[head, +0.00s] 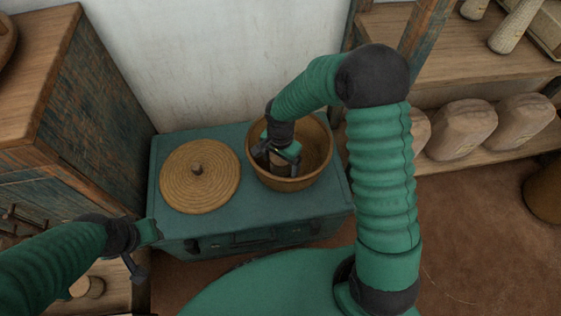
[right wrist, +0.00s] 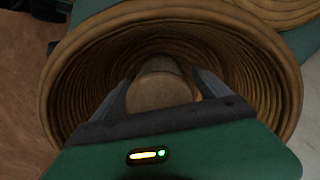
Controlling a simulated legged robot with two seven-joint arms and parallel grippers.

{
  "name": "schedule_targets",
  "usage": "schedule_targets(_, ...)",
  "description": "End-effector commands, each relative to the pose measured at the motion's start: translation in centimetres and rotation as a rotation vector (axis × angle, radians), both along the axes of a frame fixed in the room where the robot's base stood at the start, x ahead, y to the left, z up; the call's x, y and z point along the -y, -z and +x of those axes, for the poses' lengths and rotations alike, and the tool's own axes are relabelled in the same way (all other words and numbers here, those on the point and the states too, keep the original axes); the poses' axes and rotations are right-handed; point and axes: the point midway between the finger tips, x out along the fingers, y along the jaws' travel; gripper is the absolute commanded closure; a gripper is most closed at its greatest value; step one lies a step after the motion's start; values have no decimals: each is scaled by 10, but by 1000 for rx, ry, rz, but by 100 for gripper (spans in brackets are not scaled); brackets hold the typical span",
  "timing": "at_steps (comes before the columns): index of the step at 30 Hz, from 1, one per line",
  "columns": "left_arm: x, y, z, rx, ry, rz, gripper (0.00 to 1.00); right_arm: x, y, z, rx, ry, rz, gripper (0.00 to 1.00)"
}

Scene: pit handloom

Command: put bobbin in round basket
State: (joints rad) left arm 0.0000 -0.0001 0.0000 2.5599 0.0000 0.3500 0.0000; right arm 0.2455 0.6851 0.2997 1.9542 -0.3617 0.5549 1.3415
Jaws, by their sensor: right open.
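The round basket (head: 312,177) is a coiled brown bowl standing open on a green chest. It fills most of the right wrist view (right wrist: 75,75). The bobbin (right wrist: 162,88), a pale brown cylinder, is inside the basket, its round end facing the wrist camera. In the head view the bobbin (head: 277,160) is partly covered by my gripper. My right gripper (head: 279,154) is open and reaches down into the basket, a finger on each side of the bobbin. My left gripper (head: 143,252) is at the lower left, away from the basket; its finger opening is unclear.
A round coiled lid (head: 196,191) with a knob lies on the green chest (head: 295,209) left of the basket. A wooden cabinet (head: 95,95) stands at left. Shelves at right hold several pale rounded blocks (head: 463,128). The brown floor (head: 470,240) at lower right is mostly clear.

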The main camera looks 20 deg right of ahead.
Motion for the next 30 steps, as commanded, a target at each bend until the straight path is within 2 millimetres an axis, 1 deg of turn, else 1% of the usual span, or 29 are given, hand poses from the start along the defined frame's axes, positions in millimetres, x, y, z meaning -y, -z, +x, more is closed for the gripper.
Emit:
schedule_targets(2,0,0,0,0,0,0,64,0,-1,0,0,0,0,14)
schedule_targets(5,0,-6,0,0,0,0,64,0,-9,1,1,0,0,14)
schedule_targets(8,0,-18,0,0,0,0,64,0,-30,1,2,0,-2,14)
schedule_targets(12,0,-37,0,0,0,0,64,0,-70,1,5,-1,-2,14)
schedule_targets(15,0,-48,0,0,0,0,64,0,-94,1,3,0,-2,14)
schedule_targets(18,0,-55,0,0,0,0,64,0,-111,1,2,0,-1,14)
schedule_targets(23,0,-58,0,0,0,0,64,0,-124,-1,4,-16,-1,14)
schedule_targets(26,0,-58,0,0,0,0,64,0,-131,-13,23,-126,-9,14)
schedule_targets(29,0,-57,0,0,0,0,64,-1,-142,-36,66,-344,-27,14)
schedule_targets(30,0,-57,0,0,0,0,64,0,-147,-47,88,-445,-36,14)
